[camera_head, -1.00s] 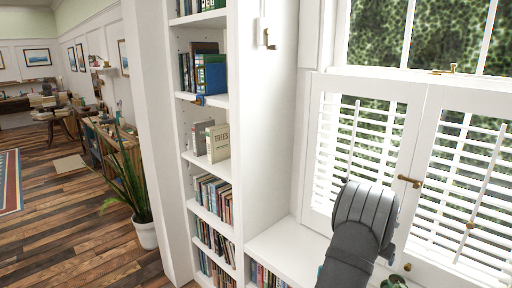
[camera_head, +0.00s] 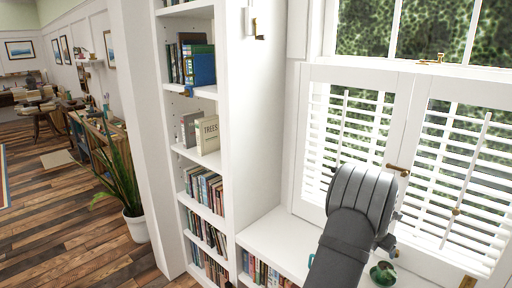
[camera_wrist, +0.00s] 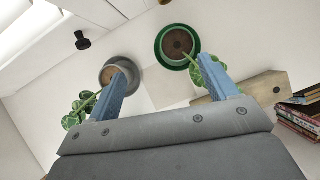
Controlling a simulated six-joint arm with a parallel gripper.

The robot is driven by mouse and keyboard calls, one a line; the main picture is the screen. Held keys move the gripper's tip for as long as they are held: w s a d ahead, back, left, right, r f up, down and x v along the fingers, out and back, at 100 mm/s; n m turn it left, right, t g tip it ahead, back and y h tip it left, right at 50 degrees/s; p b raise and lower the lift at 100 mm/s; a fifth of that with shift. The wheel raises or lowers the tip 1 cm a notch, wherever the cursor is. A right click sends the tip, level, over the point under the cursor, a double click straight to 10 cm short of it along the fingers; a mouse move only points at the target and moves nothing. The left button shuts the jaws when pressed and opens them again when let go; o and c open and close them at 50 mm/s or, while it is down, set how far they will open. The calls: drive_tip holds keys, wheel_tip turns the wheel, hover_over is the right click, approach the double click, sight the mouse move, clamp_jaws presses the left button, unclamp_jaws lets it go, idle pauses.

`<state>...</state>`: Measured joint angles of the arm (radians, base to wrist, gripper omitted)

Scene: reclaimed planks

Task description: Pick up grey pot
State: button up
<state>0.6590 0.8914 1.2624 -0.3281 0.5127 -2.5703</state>
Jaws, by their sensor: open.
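In the wrist view the grey pot (camera_wrist: 107,75), with brown soil inside and a leafy green plant beside it, is at upper left. A green pot (camera_wrist: 161,53) with brown soil stands to its right, on the same white surface. My gripper (camera_wrist: 165,65) is open, with its two blue fingers apart and nothing held between them. The left finger overlaps the grey pot's lower right edge in the picture; I cannot tell whether they touch. In the head view the green pot (camera_head: 383,275) shows at the bottom right; I cannot make out the grey pot there.
The white window ledge (camera_head: 275,232) runs below louvred shutters (camera_head: 345,125). A tall white bookcase (camera_head: 232,175) stands to its left. In the wrist view a wooden box (camera_wrist: 258,92) and several books (camera_wrist: 300,118) lie at right, and a small black knob (camera_wrist: 82,40) is at upper left.

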drive_tip(key=w+a+r+m+g+h, duration=0.1)
drive_tip(key=w+a+m, duration=0.1)
drive_tip(key=w+a, duration=0.35)
drive_tip(key=w+a+r+m+g, duration=0.1)
drive_tip(key=w+a+m, duration=0.15)
drive_tip(key=a, duration=0.65)
drive_tip(key=x, duration=1.1)
drive_tip(key=d+x, duration=0.1)
drive_tip(key=x, duration=0.4)
drive_tip(key=shift+d+f, duration=0.1)
drive_tip(key=shift+d, duration=0.1)
drive_tip(key=c, duration=1.3)
drive_tip(key=shift+r, duration=6.55)
drive_tip(key=shift+c, duration=0.2)
drive_tip(key=f+n, duration=0.1)
drive_tip(key=f, duration=0.2)
drive_tip(key=f+n+t, duration=0.1)
drive_tip(key=f, duration=0.2)
drive_tip(key=f+n+t, duration=0.1)
drive_tip(key=f+n, duration=0.1)
drive_tip(key=f, duration=0.1)
drive_tip(key=shift+w+a+f, duration=0.15)
drive_tip(key=shift+w+f, duration=0.1)
drive_tip(key=shift+f, duration=1.45)
